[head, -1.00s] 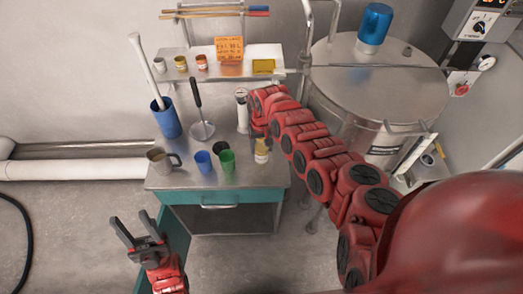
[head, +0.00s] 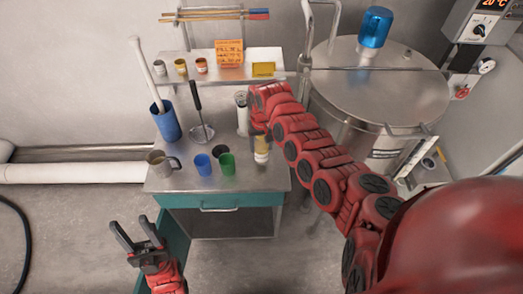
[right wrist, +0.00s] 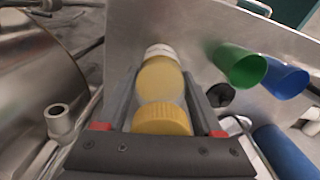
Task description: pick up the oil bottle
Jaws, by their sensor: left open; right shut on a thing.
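The oil bottle, yellow with a pale end and a yellow cap, is in my right gripper (right wrist: 160,112). In the right wrist view the bottle (right wrist: 160,78) lies between the two fingers, its cap nearest the camera. In the head view the bottle (head: 261,152) shows below my right gripper (head: 259,130), upright over the front right of the steel cart top. I cannot tell whether its base touches the top. My left gripper (head: 132,232) is open and empty, in front of the cart's left side, well away from the bottle.
On the cart top (head: 240,183) stand a blue cup (head: 203,164), a green cup (head: 227,164), a metal mug (head: 160,163) and a blue container (head: 167,122). A white cylinder (head: 241,112) is close behind my right gripper. A big steel tank (head: 375,90) stands right.

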